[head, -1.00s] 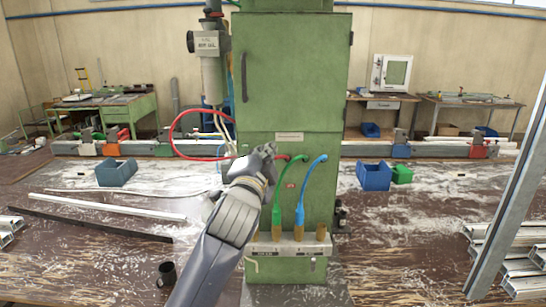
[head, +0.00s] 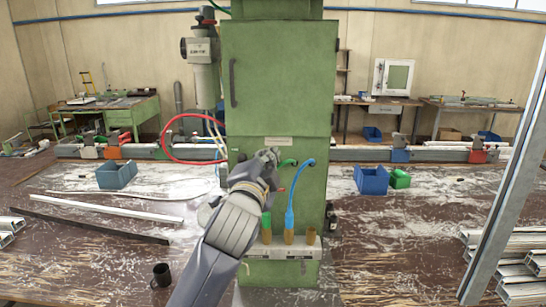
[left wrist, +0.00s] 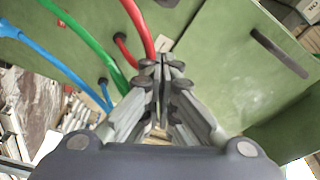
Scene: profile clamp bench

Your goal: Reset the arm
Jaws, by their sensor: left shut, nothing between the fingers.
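My left gripper (head: 266,156) is in front of the green cabinet (head: 278,75), at the level of the hose ports. In the left wrist view its fingers (left wrist: 163,62) are shut with nothing between them. A red hose (left wrist: 134,28), a green hose (left wrist: 90,45) and a blue hose (left wrist: 45,55) run close to the fingers on the left. In the head view the blue hose (head: 294,190) hangs down to a brass fitting on the ledge. My arm hides part of the green hose. My right gripper is not in view.
A ledge with brass fittings (head: 311,236) juts from the cabinet's lower front. A red hose loop (head: 168,140) hangs at its left. A dark mug (head: 162,275) stands at lower left. Blue bins (head: 372,180) (head: 117,175) sit on the bench. A metal post (head: 505,170) rises at right.

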